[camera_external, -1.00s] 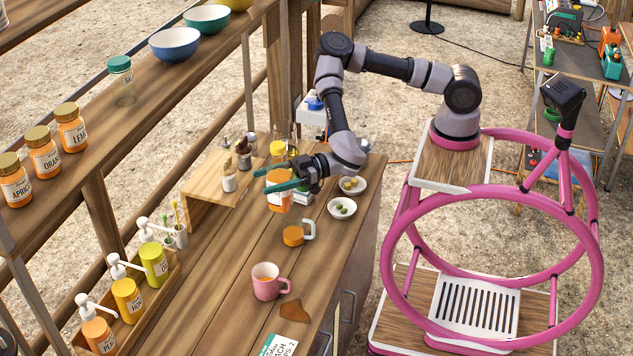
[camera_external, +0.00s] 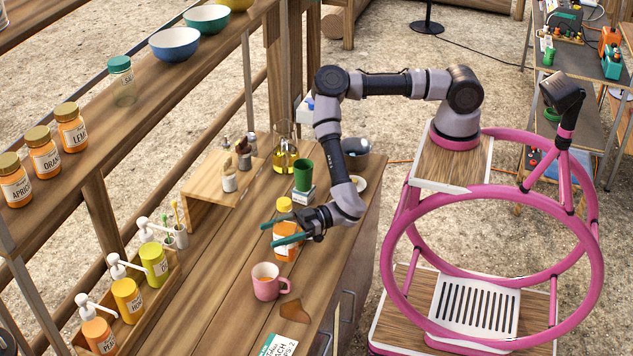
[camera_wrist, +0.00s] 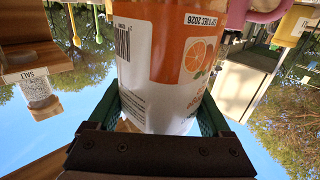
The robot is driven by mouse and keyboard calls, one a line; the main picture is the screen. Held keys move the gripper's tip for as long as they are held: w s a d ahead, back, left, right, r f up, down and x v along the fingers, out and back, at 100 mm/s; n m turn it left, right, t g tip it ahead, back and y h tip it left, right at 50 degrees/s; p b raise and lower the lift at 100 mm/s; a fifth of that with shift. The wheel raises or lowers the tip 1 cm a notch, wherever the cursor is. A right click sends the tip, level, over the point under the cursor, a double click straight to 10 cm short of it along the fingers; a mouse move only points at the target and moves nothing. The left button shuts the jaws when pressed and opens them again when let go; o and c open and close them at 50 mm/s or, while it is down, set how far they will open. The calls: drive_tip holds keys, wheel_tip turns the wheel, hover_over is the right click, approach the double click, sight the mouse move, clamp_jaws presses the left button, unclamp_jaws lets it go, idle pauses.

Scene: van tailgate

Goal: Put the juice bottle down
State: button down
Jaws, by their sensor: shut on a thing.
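The juice bottle (camera_external: 285,240) is orange with a white label and a yellow cap. It stands upright between the green fingers of my gripper (camera_external: 285,238), just behind the pink mug. In the wrist view the bottle (camera_wrist: 165,65) fills the middle, with an orange-slice picture and a barcode on its label. My gripper (camera_wrist: 165,118) is shut on it, one finger on each side. The bottle's base is low over the wooden counter (camera_external: 215,290); I cannot tell whether it touches. The orange mug and the small bowls seen earlier are mostly hidden behind my arm and the bottle.
The pink mug (camera_external: 268,282) stands close in front of the bottle. A green cup (camera_external: 303,174) and a glass oil jug (camera_external: 284,158) stand behind. A wooden riser (camera_external: 215,178) with shakers and a box of pump bottles (camera_external: 127,293) line the left. Counter between is clear.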

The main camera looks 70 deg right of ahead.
sight(285, 224)
drive_tip(key=shift+f, duration=2.5)
drive_tip(key=shift+f, duration=0.1)
unclamp_jaws()
drive_tip(key=shift+f, duration=0.1)
drive_tip(key=shift+s+d, duration=0.25)
drive_tip(key=shift+s+d+r, duration=0.2)
drive_tip(key=shift+s+d, duration=0.2)
drive_tip(key=shift+d, duration=0.1)
drive_tip(key=shift+s+d+r, duration=0.2)
drive_tip(key=shift+s+d, duration=0.2)
drive_tip(key=shift+d, duration=0.05)
wheel_tip(285, 224, up, 6)
drive_tip(key=shift+a+f, duration=0.1)
drive_tip(key=shift+r, duration=0.4)
